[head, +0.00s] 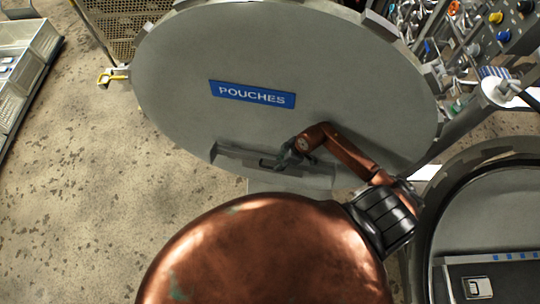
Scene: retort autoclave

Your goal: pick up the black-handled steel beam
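A grey steel bar (233,159) lies across the lower part of the large round door (190,60) in the head view. It looks like the black-handled beam. A small dark handle (268,163) shows near its middle. My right gripper (288,157) is small and dark at the end of my copper-coloured arm. It overlaps the bar just right of the handle; whether it touches is unclear. Its fingers are too small and dark to tell open from shut. The bar's right part is partly hidden by my arm. My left gripper is not in view.
The door carries a blue POUCHES label (252,94). A yellow-handled fitting (115,77) sticks out at the door's left. A round vessel opening (490,205) is at the lower right. A knob panel (508,30) stands upper right. The speckled floor (80,180) at left is clear.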

